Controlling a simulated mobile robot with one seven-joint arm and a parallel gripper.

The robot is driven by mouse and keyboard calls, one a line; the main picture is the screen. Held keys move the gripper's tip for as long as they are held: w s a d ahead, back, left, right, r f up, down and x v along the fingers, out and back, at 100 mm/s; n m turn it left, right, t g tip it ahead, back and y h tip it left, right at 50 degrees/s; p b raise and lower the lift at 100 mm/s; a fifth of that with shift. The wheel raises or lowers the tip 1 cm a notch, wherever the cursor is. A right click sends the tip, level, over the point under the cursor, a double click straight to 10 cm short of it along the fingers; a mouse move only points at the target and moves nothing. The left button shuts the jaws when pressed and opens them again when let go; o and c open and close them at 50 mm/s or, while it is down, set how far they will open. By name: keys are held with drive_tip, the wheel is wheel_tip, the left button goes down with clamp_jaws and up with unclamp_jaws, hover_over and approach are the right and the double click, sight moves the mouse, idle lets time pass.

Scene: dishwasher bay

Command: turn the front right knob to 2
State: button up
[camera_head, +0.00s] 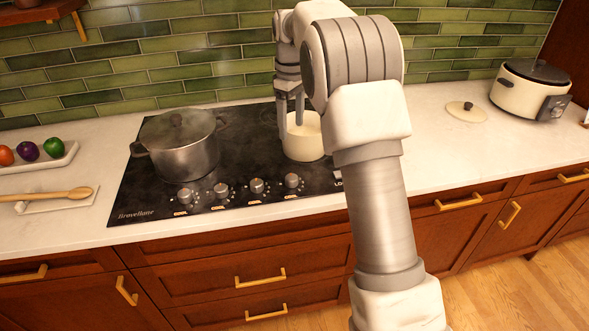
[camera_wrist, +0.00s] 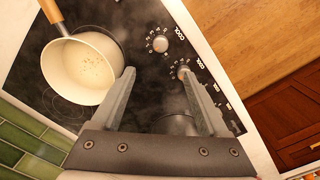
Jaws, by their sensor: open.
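A row of several silver knobs runs along the front of the black cooktop (camera_head: 240,150). The rightmost knob (camera_head: 292,181) also shows in the wrist view (camera_wrist: 160,44), beyond my fingertips and between their lines. The knob beside it (camera_head: 257,185) is close to the right fingertip in the wrist view (camera_wrist: 183,72). The markings are too small to read. My gripper (camera_head: 291,125) is open and empty, pointing down above the cooktop beside the cream saucepan (camera_head: 303,143). It touches no knob that I can see; in the wrist view its fingers (camera_wrist: 158,73) are spread wide.
A lidded steel pot (camera_head: 180,150) stands on the left of the cooktop. The saucepan, with a wooden handle (camera_wrist: 51,10), is close to the left finger. A spoon (camera_head: 50,195) and vegetable tray (camera_head: 45,160) lie left; a slow cooker (camera_head: 520,95) stands right.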

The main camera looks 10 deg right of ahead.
sight(292, 177)
wheel_tip(292, 177, down, 17)
drive_tip(key=shift+f+b, duration=0.15)
drive_tip(key=shift+b, duration=0.25)
clamp_jaws()
idle(0.5)
